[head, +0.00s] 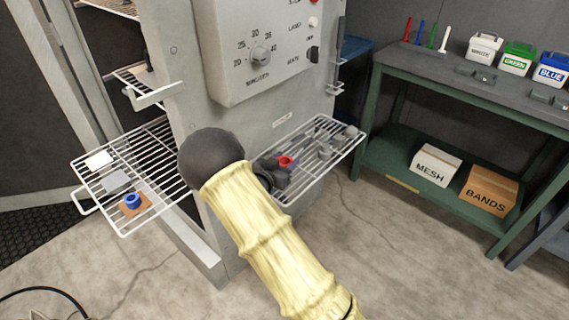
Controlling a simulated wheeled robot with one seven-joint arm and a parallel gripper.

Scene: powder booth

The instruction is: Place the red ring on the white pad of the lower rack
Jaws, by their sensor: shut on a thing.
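The red ring (286,162) is at the wire shelf on the right side of the grey cabinet. My gripper (282,166) is at the ring and shut on it; my own wrist and the dark jaws hide part of it. I cannot tell whether the ring still touches the shelf. The lower rack (165,136) sticks out of the cabinet's open left side. Its white pad (99,160) is bare, at the rack's left edge. A grey pad (117,181) lies beside it. A blue ring (132,200) stands on a brown pad (135,209) at the front.
The side shelf (340,150) also holds several grey parts (325,146). The grey cabinet (220,130) and its front corner stand between that shelf and the lower rack. Another rack (130,76) is above. A green bench (465,100) with boxes stands at right.

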